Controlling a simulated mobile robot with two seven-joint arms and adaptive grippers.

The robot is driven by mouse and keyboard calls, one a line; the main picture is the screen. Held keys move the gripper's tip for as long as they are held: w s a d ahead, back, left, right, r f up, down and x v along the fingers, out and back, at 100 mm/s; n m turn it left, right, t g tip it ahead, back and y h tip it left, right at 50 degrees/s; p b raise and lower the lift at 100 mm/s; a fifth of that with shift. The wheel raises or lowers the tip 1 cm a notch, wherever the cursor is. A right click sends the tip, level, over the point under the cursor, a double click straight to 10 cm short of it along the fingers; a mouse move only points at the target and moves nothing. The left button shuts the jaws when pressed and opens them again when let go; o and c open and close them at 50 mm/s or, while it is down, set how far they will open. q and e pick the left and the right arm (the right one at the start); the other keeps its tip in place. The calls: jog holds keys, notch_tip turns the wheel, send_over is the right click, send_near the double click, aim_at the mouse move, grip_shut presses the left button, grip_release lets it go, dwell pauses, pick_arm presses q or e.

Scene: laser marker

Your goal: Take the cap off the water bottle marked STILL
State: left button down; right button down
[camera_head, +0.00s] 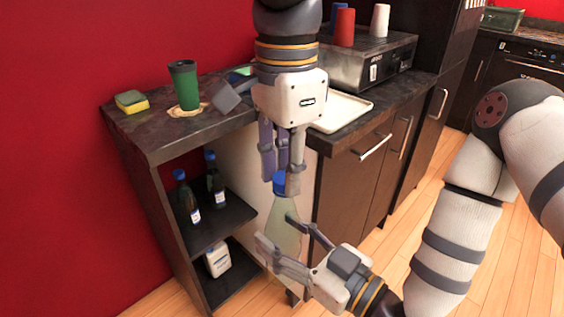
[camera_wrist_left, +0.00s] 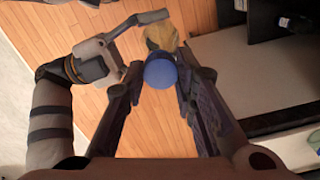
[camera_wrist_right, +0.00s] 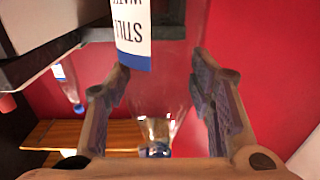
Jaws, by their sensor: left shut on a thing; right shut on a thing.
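A clear water bottle (camera_head: 286,240) with a blue cap (camera_head: 279,182) stands roughly upright in the air in front of the shelf unit. My right gripper (camera_head: 278,232) is shut on the bottle's body from the lower right. In the right wrist view, a white label (camera_wrist_right: 133,35) reading STILL WATER shows upside down on the bottle. My left gripper (camera_head: 282,184) points down from above and is shut on the cap. The left wrist view shows the round blue cap (camera_wrist_left: 160,73) between its fingertips. I cannot tell whether the cap is still joined to the neck.
Two blue-capped bottles (camera_head: 187,197) (camera_head: 215,180) stand on the upper shelf, and a white container (camera_head: 217,260) on the lower one. A green cup (camera_head: 184,85) and sponge (camera_head: 131,101) are on the dark counter. A tray (camera_head: 342,112) lies behind my left gripper.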

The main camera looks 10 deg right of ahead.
pick_arm(q)
jog(key=n, duration=0.5)
jog(key=shift+w, duration=0.1)
jog(key=c, duration=1.3)
grip_release()
